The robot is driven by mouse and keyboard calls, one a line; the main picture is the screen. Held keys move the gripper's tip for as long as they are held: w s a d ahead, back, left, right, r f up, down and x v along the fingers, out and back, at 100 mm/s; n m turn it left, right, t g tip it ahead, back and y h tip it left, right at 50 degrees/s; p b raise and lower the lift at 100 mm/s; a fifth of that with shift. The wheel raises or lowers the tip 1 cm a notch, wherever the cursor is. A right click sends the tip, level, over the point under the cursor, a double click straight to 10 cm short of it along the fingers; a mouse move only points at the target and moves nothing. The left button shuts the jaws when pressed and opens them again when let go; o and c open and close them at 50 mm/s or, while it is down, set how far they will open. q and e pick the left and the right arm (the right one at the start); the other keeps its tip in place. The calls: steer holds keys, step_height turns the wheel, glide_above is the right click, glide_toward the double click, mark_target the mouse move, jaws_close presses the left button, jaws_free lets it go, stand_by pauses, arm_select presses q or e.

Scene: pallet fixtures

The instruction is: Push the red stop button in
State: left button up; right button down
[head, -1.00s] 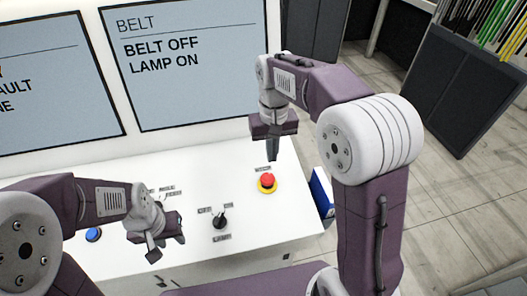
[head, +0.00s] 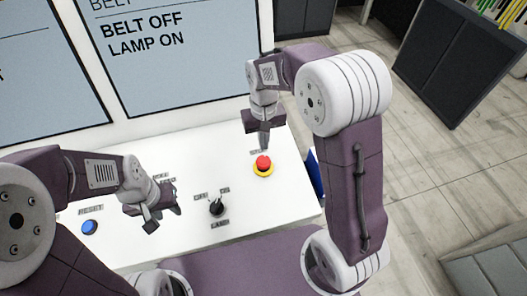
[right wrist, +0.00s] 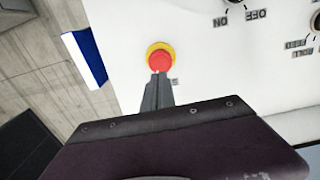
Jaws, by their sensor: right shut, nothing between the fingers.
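The red stop button (head: 263,161) stands on a yellow ring on the right part of the white console, and it also shows in the right wrist view (right wrist: 160,60). My right gripper (head: 264,148) is shut and empty, pointing down, its tips right at the button's back edge in the head view. In the right wrist view the fingertips (right wrist: 158,77) overlap the button's lower edge; I cannot tell whether they touch it. My left gripper (head: 163,217) hangs over the left part of the console with its fingers apart and empty.
A black LAMP switch (head: 216,207) and a blue RESET button (head: 89,227) sit left of the red button. A screen (head: 175,55) behind the console reads BELT OFF, LAMP ON. A blue and white item (right wrist: 85,58) lies beyond the console's edge.

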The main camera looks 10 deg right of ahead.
mark_target(264, 160)
steer(key=f, duration=0.1)
steer(key=f+p, duration=0.1)
steer(key=f, duration=0.3)
steer(key=shift+s+f, duration=0.15)
steer(key=shift+s, duration=0.15)
steer(key=shift+w+f+p, duration=0.25)
steer(key=shift+f+p, duration=0.05)
steer(key=shift+f, duration=0.2)
steer(key=shift+s, duration=0.1)
